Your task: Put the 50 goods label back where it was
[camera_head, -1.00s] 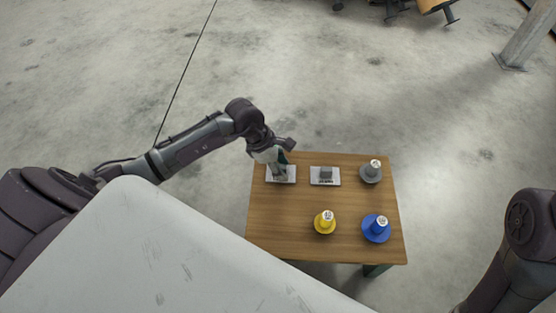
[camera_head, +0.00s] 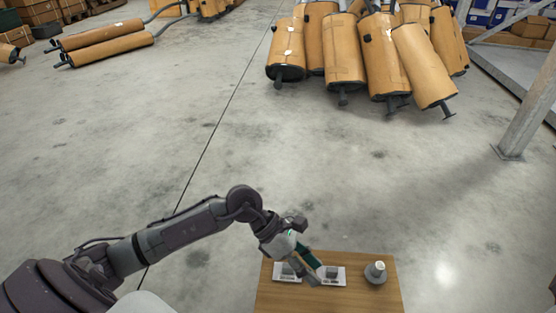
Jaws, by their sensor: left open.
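My left gripper (camera_head: 312,276) reaches over the far edge of the small wooden table (camera_head: 345,301). Its fingers are open and point down between two white plates. The left plate (camera_head: 281,279) carries a small grey block and is partly hidden by the gripper. The right plate (camera_head: 340,281) carries another small grey block (camera_head: 332,271), close beside the fingers. A grey round-based stand (camera_head: 375,274) with a white top stands to the right. No writing is legible, so I cannot tell which is the 50 goods label. My right gripper is out of view.
The near part of the table is cut off by the picture's bottom edge. Several wrapped mufflers (camera_head: 343,52) lie far back, with more (camera_head: 107,42) at the far left. A post (camera_head: 527,110) stands at right. The concrete floor between is clear.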

